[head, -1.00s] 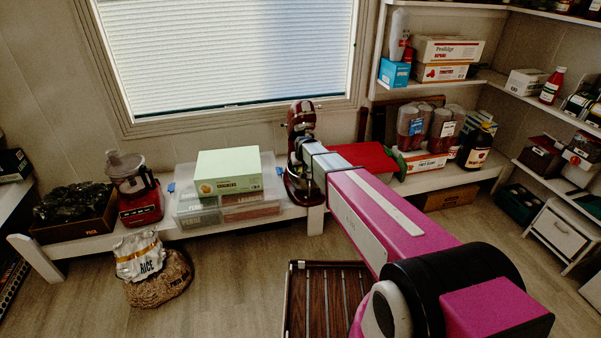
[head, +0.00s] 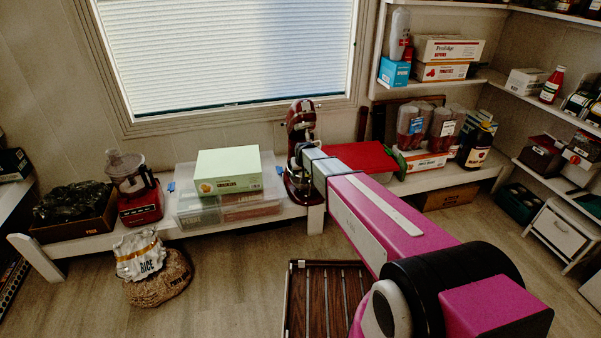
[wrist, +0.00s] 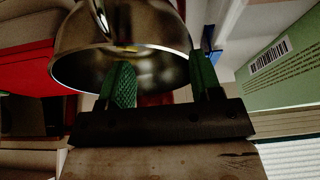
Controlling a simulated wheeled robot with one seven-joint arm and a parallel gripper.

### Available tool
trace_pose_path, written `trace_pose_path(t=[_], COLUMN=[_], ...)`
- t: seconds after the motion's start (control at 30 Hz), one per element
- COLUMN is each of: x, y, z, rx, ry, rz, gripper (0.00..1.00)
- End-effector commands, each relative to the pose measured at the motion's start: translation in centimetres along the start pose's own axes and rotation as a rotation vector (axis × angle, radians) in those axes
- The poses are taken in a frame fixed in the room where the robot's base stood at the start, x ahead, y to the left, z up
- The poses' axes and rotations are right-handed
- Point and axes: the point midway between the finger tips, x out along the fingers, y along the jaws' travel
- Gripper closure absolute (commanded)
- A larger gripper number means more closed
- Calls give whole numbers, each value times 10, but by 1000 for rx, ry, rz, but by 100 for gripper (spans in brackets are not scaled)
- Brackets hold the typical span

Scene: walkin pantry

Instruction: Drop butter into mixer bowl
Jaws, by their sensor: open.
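The dark red stand mixer (head: 300,118) stands at the right of the low bench, beside the crackers box. In the wrist view, its metal mixer bowl (wrist: 75,60) fills the upper middle, and the view looks upside down. My gripper (wrist: 164,82) is open, its two green fingers apart at the bowl's rim with nothing visible between them. A small yellowish patch (wrist: 127,48) shows inside the bowl; I cannot tell if it is the butter or a reflection. No butter is clearly recognisable elsewhere. In the head view, my arm's end hides the fingers and part of the bowl.
A green crackers box (head: 228,171) sits on a clear plastic bin left of the mixer. A red item (head: 365,157) lies to its right. A food processor (head: 133,188) stands farther left. A slatted wooden rack (head: 328,300) is on the floor in front.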

Motion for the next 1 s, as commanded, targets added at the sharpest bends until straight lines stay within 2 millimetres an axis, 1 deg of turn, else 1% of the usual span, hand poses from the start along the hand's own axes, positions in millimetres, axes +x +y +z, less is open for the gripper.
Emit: trace_pose_path(t=[0.17,0.27,0.5,0.7,0.8,0.93,0.97,1.0], x=[-6,-20,-69,-104,-115,-124,-126,-129], y=[0,0,0,0,0,1,3,7], z=[-2,0,0,-1,-1,0,3,11], rx=[0,0,0,0,0,1,3,9], ry=[0,0,2,2,0,-2,-5,-13], rz=[0,0,0,0,0,0,1,3], gripper=[41,41,41,41,41,41,41,41])
